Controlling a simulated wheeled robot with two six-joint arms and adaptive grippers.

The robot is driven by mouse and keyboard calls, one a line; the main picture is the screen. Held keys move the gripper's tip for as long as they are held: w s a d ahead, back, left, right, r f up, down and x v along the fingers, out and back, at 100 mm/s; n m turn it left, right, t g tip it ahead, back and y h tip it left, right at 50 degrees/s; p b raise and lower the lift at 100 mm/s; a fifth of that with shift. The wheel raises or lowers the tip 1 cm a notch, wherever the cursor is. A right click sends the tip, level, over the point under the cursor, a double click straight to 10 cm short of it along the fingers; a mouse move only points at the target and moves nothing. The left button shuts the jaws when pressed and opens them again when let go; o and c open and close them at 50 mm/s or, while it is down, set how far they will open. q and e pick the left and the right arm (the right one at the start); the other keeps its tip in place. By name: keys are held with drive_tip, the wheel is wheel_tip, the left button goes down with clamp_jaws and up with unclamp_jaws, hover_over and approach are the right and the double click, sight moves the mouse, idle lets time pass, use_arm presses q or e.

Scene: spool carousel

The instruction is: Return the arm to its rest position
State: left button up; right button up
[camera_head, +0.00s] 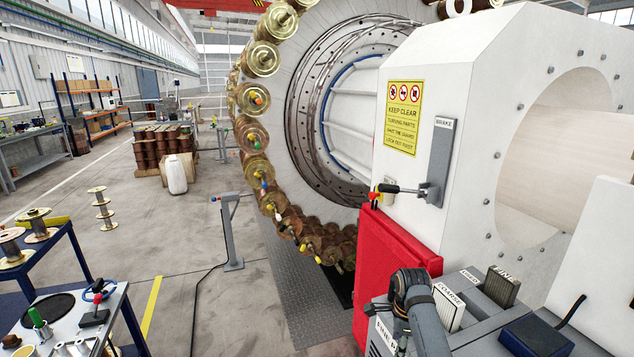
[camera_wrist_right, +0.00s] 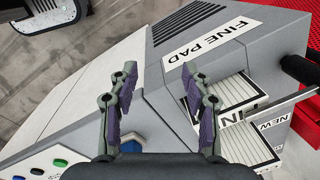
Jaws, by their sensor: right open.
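My right arm (camera_head: 415,305) comes in at the bottom of the head view, over the grey console beside the red cabinet. Its gripper is mostly hidden there. In the wrist view my right gripper (camera_wrist_right: 158,80) is open, with its two purple-padded fingers apart and nothing between them. It hangs above the grey console (camera_wrist_right: 100,80) with the FINE PAD label (camera_wrist_right: 212,40). A striped pad in a slot (camera_wrist_right: 245,145) lies to the right of the fingers. My left gripper is not in view.
A red cabinet (camera_head: 385,265) stands left of the console. A brake lever (camera_head: 405,190) sticks out of the white machine housing (camera_head: 480,120). Pads labelled COARSE (camera_head: 448,305) and FINE (camera_head: 502,285) stand in the console. The spool carousel (camera_head: 262,60) is behind.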

drive_tip(key=s+d+f+n, duration=0.1)
drive_tip(key=s+f+n, duration=0.15)
drive_tip(key=s, duration=0.25)
drive_tip(key=s+d+f+n+t, duration=0.1)
drive_tip(key=s+f+n, duration=0.1)
drive_tip(key=s+n, duration=0.25)
drive_tip(key=s+d+f+n, duration=0.1)
drive_tip(key=s+f+n, duration=0.15)
drive_tip(key=s, duration=0.35)
drive_tip(key=s+r+n+t, duration=0.2)
drive_tip(key=s+r+n, duration=0.2)
drive_tip(key=s+n, duration=0.9)
wheel_tip(320, 180, down, 26)
drive_tip(key=s+d+m+g+b, duration=0.2)
drive_tip(key=s, duration=0.1)
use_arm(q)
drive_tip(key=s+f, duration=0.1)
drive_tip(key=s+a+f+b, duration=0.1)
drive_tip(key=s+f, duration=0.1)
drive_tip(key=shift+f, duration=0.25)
use_arm(e)
drive_tip(key=s+d+f, duration=0.1)
drive_tip(key=s+f, duration=1.8)
drive_tip(key=shift+d+f+g+h, duration=0.2)
drive_tip(key=shift+g+h, duration=0.1)
drive_tip(key=shift+g, duration=0.1)
